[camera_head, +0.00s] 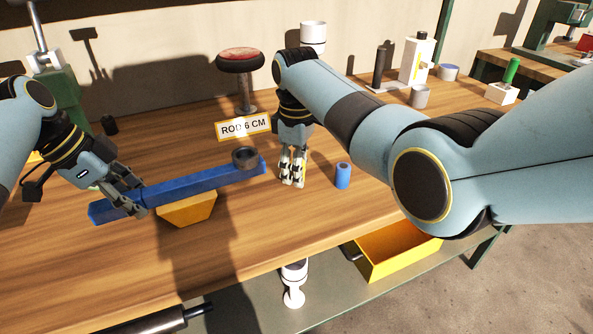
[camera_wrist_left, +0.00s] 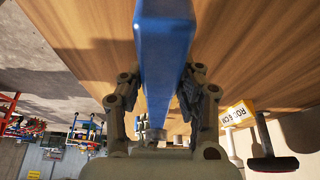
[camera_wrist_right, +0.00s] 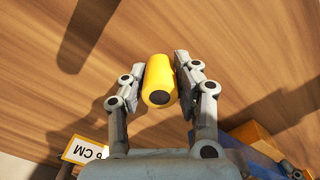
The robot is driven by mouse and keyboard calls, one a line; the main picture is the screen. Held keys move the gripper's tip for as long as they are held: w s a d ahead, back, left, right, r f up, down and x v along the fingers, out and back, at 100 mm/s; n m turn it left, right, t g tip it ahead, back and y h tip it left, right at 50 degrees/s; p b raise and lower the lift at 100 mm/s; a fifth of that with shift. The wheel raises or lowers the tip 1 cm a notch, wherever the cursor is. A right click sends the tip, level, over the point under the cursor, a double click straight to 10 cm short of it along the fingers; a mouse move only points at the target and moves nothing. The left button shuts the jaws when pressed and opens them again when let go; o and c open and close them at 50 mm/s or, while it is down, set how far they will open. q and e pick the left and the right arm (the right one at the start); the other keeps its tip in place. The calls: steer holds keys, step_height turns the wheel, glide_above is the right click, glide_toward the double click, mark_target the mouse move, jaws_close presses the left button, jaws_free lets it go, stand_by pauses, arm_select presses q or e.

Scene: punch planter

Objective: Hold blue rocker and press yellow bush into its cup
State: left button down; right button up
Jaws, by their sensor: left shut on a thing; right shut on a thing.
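The blue rocker (camera_head: 185,188) is a long bar resting across a yellow wedge-shaped base (camera_head: 187,211) on the bench. Its dark round cup (camera_head: 245,155) is at the right end. My left gripper (camera_head: 133,201) is shut on the bar's left part; the left wrist view shows the bar (camera_wrist_left: 163,45) between the fingers. My right gripper (camera_head: 292,183) stands upright to the right of the cup, apart from the rocker. It is shut on the yellow bush (camera_wrist_right: 158,82), seen between its fingers in the right wrist view.
A blue cylinder (camera_head: 343,176) stands just right of my right gripper. A "ROD 6 CM" sign (camera_head: 243,127) and a red-topped stool-like stand (camera_head: 240,62) are behind the rocker. A yellow bin (camera_head: 395,255) sits below the front edge. Bench in front of the cylinder is clear.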

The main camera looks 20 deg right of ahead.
steer(key=shift+f, duration=0.3)
steer(key=o, duration=1.1)
steer(key=shift+f, duration=0.1)
steer(key=shift+c, duration=0.2)
